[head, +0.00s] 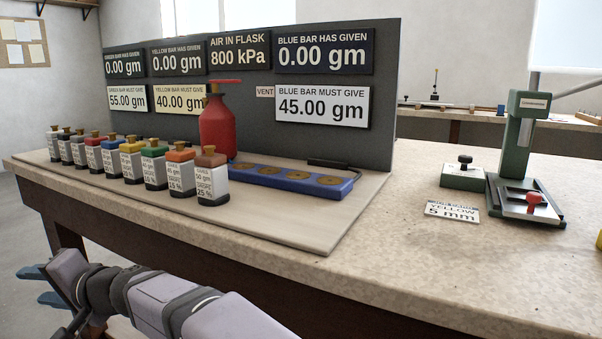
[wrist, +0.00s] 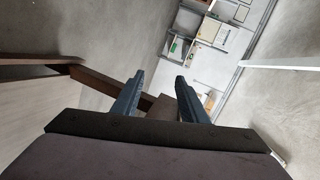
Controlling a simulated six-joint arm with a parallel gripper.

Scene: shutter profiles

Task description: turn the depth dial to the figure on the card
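A card (head: 452,211) lies flat on the bench at the right in the head view. It reads "YELLOW" and "5 mm"; its top line is too small to read. My gripper (head: 31,285) is at the lower left, off the bench's front edge and far from the knob. In the wrist view my gripper (wrist: 160,78) has its two blue fingers apart with nothing between them.
A green press-like stand (head: 525,150) with a red knob (head: 534,198) is right of the box. Several labelled bottles (head: 157,168), a red flask (head: 217,125) and a blue bar (head: 290,180) stand left, before a display panel (head: 385,85). The bench front right (head: 400,265) is clear.

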